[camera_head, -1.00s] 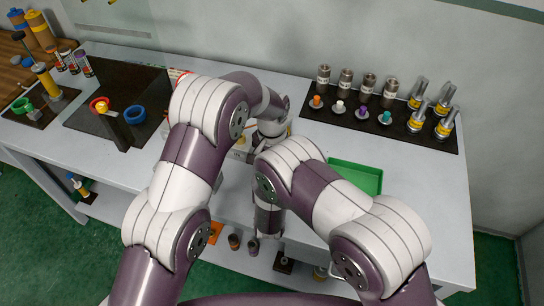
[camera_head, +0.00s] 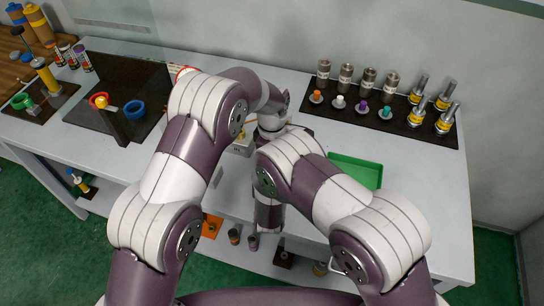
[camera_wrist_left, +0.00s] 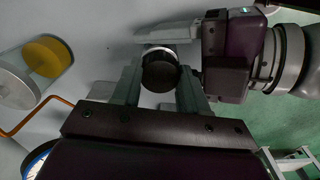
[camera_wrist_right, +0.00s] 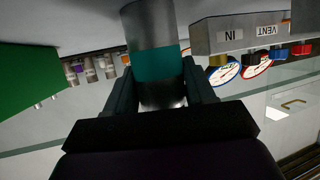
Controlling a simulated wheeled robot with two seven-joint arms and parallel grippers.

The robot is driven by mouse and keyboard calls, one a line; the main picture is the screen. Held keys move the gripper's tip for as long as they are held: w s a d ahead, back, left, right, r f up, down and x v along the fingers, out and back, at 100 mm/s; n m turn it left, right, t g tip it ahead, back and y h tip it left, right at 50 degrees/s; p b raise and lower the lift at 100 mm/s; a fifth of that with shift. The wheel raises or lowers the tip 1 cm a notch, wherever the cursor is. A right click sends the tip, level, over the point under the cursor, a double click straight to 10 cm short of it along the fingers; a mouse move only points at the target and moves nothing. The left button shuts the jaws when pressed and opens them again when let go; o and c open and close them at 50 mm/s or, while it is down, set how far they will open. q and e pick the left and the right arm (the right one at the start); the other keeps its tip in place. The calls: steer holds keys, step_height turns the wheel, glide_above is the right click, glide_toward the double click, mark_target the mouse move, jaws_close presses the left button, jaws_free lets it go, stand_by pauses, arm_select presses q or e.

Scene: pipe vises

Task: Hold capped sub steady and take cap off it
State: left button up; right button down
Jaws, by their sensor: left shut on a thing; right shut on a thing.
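The capped sub (camera_wrist_right: 152,62) is a grey metal cylinder with a teal band. My right gripper (camera_wrist_right: 157,88) is shut on it, with a finger on each side. In the left wrist view my left gripper (camera_wrist_left: 160,85) is shut on a dark round piece (camera_wrist_left: 160,74), seen end-on, which looks like the cap. A paler rim shows behind it. The other gripper's pale and dark parts (camera_wrist_left: 225,50) are close beside it. In the head view my crossed arms hide both grippers, the sub and the cap.
A block marked IN and VENT (camera_wrist_right: 240,35) with gauges is close to the sub. A black mat (camera_head: 440,138) holds metal cylinders and coloured caps. A dark stand with rings (camera_head: 118,125) is at left.

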arm_select(q)
steer(key=n, duration=0.4)
steer(key=shift+n, duration=0.3)
steer(key=n, duration=0.3)
steer(key=shift+n, duration=0.3)
steer(key=n, duration=0.3)
steer(key=shift+n, duration=0.3)
steer(key=n, duration=0.4)
